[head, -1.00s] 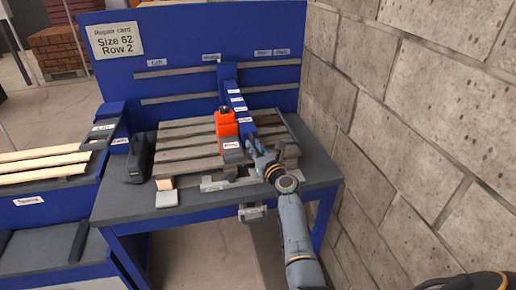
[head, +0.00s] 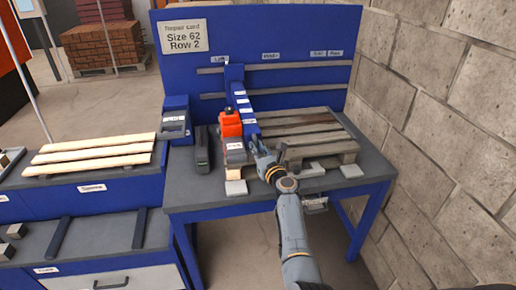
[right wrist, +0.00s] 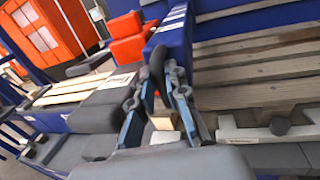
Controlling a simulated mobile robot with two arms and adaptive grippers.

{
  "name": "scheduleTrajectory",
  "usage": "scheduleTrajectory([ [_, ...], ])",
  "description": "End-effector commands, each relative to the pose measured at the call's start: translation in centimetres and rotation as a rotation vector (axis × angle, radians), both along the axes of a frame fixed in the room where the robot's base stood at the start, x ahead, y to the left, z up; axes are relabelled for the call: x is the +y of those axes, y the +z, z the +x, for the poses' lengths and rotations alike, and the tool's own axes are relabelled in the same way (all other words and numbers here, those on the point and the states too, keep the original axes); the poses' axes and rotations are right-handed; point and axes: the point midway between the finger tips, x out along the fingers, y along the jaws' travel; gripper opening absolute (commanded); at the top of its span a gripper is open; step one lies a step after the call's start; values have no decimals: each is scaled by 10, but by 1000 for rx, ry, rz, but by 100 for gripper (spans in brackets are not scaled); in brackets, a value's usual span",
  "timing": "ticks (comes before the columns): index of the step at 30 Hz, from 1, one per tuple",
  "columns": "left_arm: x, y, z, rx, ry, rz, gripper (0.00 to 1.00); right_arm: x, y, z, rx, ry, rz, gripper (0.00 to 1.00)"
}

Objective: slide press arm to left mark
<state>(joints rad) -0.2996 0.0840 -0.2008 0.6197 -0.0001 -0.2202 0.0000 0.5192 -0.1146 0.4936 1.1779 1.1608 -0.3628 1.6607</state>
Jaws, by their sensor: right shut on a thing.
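The press arm (head: 242,105) is a blue beam with white labels, reaching forward from the rails on the blue back board. An orange press head (head: 230,124) sits on its left side, above the pallet's left end. The rear of the arm stands close to the left mark (head: 220,60), slightly right of that label's middle. My right gripper (head: 262,150) is at the arm's front end. In the right wrist view, my right gripper (right wrist: 158,88) is shut on a dark upright handle (right wrist: 157,62). My left gripper is out of view.
A wooden pallet (head: 310,135) lies on the grey bench, with a stone wall (head: 430,100) close to the right. Pale slats (head: 95,157) lie on the left bench. A middle label (head: 271,56) is on the board.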

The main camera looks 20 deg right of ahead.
Motion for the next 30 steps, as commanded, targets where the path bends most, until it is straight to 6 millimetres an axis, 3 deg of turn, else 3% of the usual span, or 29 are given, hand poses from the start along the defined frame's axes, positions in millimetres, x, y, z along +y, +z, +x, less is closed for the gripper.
scheduleTrajectory([
  [14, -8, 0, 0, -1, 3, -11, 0, 4, 1, 1, -2, 6, 1, 0],
  [15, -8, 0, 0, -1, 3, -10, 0, 4, 1, 1, -2, 6, 1, 22],
  [16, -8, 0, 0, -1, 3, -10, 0, 4, 1, 1, -2, 6, 1, 24],
  [26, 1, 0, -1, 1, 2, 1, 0, 3, 3, 1, -3, 3, 1, 24],
  [30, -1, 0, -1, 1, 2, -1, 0, 3, 11, 2, -8, 4, 1, 24],
])
